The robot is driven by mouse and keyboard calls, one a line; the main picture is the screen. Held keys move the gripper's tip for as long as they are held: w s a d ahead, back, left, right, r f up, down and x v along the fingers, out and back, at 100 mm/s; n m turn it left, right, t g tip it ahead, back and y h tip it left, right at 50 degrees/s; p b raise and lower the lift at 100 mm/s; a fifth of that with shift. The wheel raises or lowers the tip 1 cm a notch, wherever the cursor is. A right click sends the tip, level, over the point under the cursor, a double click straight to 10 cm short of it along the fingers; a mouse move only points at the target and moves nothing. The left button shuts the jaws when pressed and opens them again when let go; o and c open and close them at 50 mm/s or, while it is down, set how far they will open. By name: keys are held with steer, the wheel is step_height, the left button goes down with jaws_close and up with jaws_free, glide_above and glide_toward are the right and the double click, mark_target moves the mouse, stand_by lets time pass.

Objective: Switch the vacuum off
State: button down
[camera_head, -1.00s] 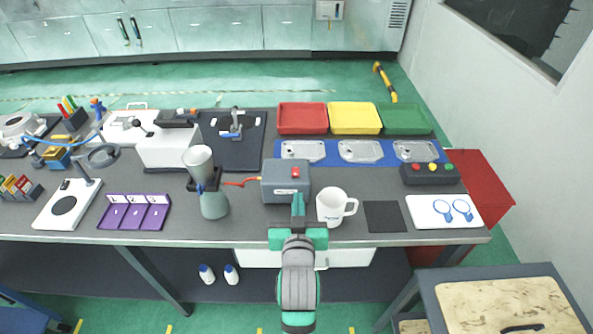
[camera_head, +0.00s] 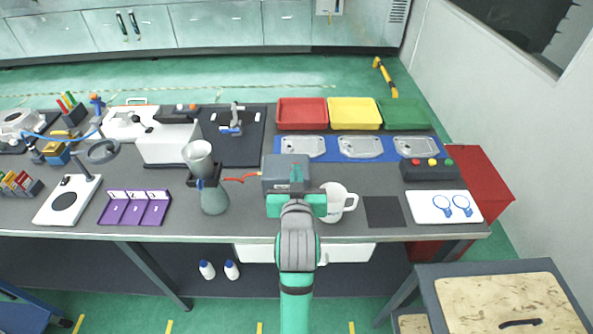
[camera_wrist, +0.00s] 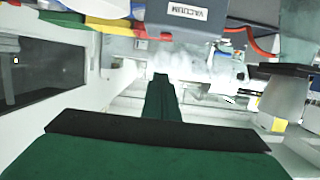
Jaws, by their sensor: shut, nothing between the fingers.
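The vacuum is a grey box (camera_head: 272,179) at the front middle of the bench, with a red hose (camera_head: 240,179) leaving its left side. In the wrist view its VACUUM label (camera_wrist: 187,12) shows at the top edge. My gripper (camera_head: 296,174) is shut and empty, its green fingers in front of or over the box's upper part. The red switch is hidden behind my fingers in the head view. I cannot tell whether the fingertips touch the box. The shut fingers (camera_wrist: 160,85) also show in the wrist view.
A white mug (camera_head: 333,205) stands close to the right of my gripper. A flask (camera_head: 214,200) with a funnel (camera_head: 198,155) stands left of the vacuum. Behind it lies a blue mat (camera_head: 331,158) with metal plates. A dark button box (camera_head: 430,176) is further right.

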steer(key=x, duration=0.9)
steer(key=shift+w, duration=0.15)
steer(key=f, duration=0.2)
steer(key=shift+s+f, duration=0.2)
steer(key=shift+f, duration=0.8)
steer(key=shift+w+f, duration=0.15)
steer(key=shift+f, duration=0.15)
steer(key=shift+r, duration=0.1)
steer(key=r, duration=0.2)
steer(key=w+r, duration=0.1)
steer(key=r, duration=0.1)
steer(key=shift+r, duration=0.1)
steer(key=r+v, duration=0.1)
steer(key=v, duration=0.9)
steer(key=shift+w+r, duration=0.25)
steer(key=shift+r, duration=0.1)
